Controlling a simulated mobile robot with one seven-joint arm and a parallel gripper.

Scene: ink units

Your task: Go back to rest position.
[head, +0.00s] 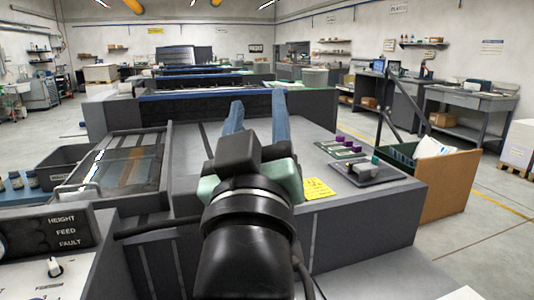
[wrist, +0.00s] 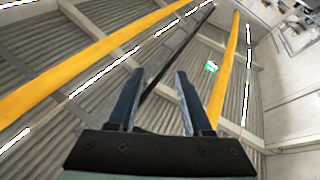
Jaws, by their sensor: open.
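My gripper (head: 257,112) is in the middle of the head view, raised over the grey machine top, with its two blue fingers pointing away and up. The fingers are apart with nothing between them. In the wrist view my gripper (wrist: 160,80) also shows open and empty, against the ceiling. My arm hides part of the machine top behind it.
The grey machine top (head: 318,205) carries a yellow note (head: 318,188), several small purple-topped units (head: 346,142) and a small grey device (head: 372,171). A brown-sided bin (head: 450,187) stands to the right. A dark tray (head: 60,163) is at left. Open floor (head: 475,235) lies at right.

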